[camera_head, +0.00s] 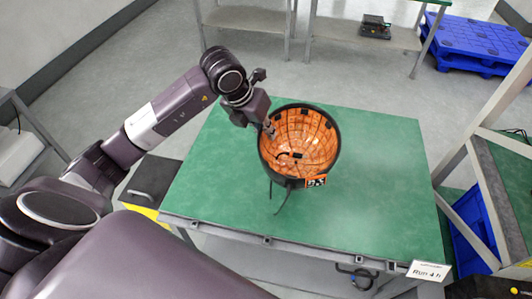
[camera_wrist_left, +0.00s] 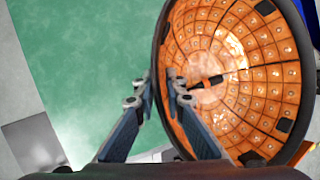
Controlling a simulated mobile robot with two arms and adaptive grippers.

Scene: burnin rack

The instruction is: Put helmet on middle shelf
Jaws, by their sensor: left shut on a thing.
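The helmet (camera_head: 300,145) is upside down over the green table, its orange padded inside and black rim facing up, with a strap hanging from its near side. My left gripper (camera_head: 270,130) is at the helmet's left rim. In the left wrist view, the gripper (camera_wrist_left: 162,88) is shut on the rim of the helmet (camera_wrist_left: 235,75), with one finger inside the shell and one outside. I cannot tell whether the helmet rests on the table or hangs just above it. My right gripper is not in view. The middle shelf cannot be made out for certain.
The green table (camera_head: 385,185) is clear around the helmet. A rack with beige posts (camera_head: 483,135) stands at the right, with a blue bin (camera_head: 470,235) low in it. Blue pallets (camera_head: 478,42) lie at the back right. A bench shelf (camera_head: 345,34) holds a dark device (camera_head: 375,27).

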